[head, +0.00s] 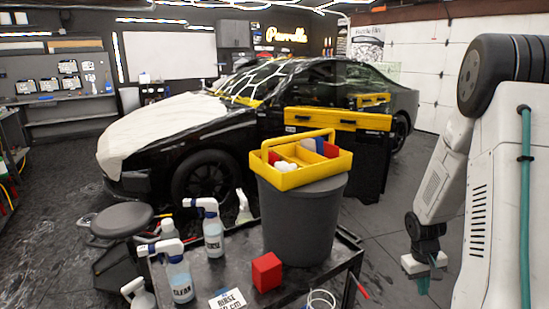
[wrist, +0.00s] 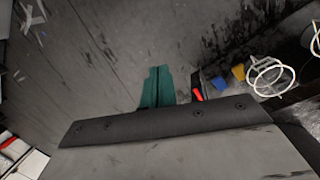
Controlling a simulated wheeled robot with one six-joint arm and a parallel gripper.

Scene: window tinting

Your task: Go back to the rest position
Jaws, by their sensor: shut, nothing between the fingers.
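My gripper (head: 423,286) hangs at the right of the head view, pointing down, to the right of the cart and apart from it. Its teal fingers are together with nothing between them. In the wrist view the gripper (wrist: 156,87) shows as two teal fingers side by side over the dark floor. My white arm is folded at the right edge of the head view.
A black cart (head: 210,262) holds a grey bin (head: 300,225), a yellow caddy (head: 318,180), a red block (head: 266,272) and spray bottles (head: 213,235). A stool (head: 122,220) stands left. A black car (head: 235,130) is behind. Floor around my gripper is clear.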

